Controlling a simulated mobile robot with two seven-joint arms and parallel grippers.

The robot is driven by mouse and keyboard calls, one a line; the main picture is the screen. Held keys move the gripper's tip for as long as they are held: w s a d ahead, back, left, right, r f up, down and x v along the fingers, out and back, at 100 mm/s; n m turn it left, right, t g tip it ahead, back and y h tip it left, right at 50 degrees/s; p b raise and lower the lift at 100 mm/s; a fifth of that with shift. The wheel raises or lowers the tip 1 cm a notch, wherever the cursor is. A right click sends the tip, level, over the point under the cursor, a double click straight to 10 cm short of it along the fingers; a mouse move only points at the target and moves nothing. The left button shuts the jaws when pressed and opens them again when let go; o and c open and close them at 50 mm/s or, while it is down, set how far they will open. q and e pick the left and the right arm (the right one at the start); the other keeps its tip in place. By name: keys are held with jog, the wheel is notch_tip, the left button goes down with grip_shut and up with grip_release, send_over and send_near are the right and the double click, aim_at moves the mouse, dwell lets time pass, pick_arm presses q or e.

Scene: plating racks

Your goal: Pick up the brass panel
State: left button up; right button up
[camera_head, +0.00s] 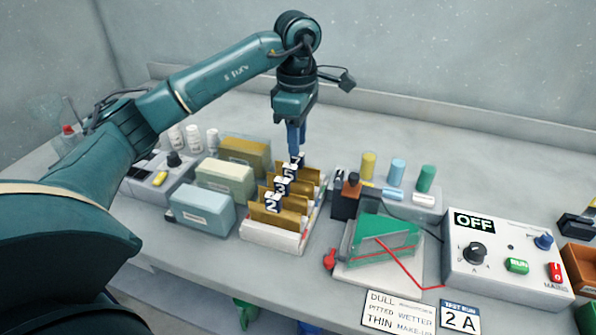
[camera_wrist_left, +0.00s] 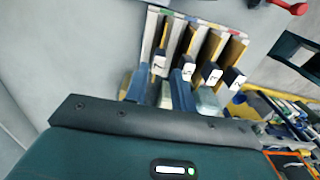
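Several brass panels with numbered tags stand upright in a white rack (camera_head: 272,238). The nearest panel is tagged 2 (camera_head: 290,217), then come those tagged 3 and 5. The farthest brass panel (camera_head: 310,174) has a tag partly hidden by my gripper. My left gripper (camera_head: 297,150) points straight down at that far end. In the left wrist view its two blue fingers (camera_wrist_left: 160,88) stand apart, with the farthest panel (camera_wrist_left: 165,32) and its tag between them. Whether the fingers touch it cannot be told. My right gripper is not in view.
Blue (camera_head: 202,210), cream (camera_head: 226,182) and ochre (camera_head: 245,153) boxes stand close left of the rack. A green fixture with a red lead (camera_head: 383,240) and a control box marked OFF (camera_head: 508,262) are at right.

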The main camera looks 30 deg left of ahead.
pick_arm(q)
notch_tip(320, 180, down, 8)
jog(key=shift+r+p, duration=0.25)
jog(key=shift+p, duration=0.25)
jog(key=shift+c, duration=0.3)
jog(key=shift+w, duration=0.1)
grip_shut()
